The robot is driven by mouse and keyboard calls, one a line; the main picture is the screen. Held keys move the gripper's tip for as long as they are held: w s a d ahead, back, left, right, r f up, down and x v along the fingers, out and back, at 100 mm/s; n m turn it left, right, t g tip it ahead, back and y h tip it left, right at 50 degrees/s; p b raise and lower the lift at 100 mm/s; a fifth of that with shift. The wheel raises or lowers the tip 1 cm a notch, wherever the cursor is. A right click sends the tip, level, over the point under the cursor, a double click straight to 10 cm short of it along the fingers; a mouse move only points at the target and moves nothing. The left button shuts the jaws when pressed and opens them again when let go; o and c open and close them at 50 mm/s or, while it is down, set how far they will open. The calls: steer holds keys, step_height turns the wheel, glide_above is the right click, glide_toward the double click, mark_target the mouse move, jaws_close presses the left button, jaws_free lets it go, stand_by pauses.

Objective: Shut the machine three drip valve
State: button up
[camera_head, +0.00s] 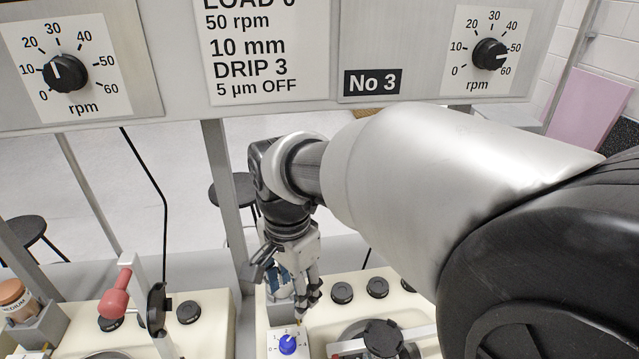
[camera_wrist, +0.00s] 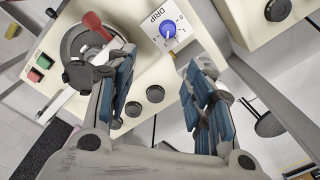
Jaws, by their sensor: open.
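The drip valve is a blue knob (camera_head: 288,344) on a white numbered plate at the bottom of the head view, on the machine below the "No 3" label (camera_head: 373,82). In the wrist view the blue knob (camera_wrist: 167,29) sits beside the word DRIP, at the top. Its exact setting is too small to read. My gripper (camera_head: 308,298) is just above and behind the knob in the head view. In the wrist view my gripper (camera_wrist: 161,58) is open and empty, with the knob beyond the gap between its fingertips, apart from them.
Black knobs (camera_head: 342,292) stand to the right on the cream housing, near a round wheel (camera_head: 382,337). A red-handled lever (camera_wrist: 98,26) shows in the wrist view. The left machine has a red handle (camera_head: 114,300). A post (camera_head: 226,190) rises behind.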

steer(key=a+f+m, duration=0.1)
steer(key=a+f, duration=0.1)
steer(key=b, duration=0.6)
glide_toward(288, 341)
steer(key=f, duration=0.8)
steer(key=shift+w+a+f, duration=0.1)
steer(key=shift+w+f, duration=0.1)
steer(key=shift+f, duration=0.2)
steer(key=shift+c, duration=0.3)
steer(key=c, duration=1)
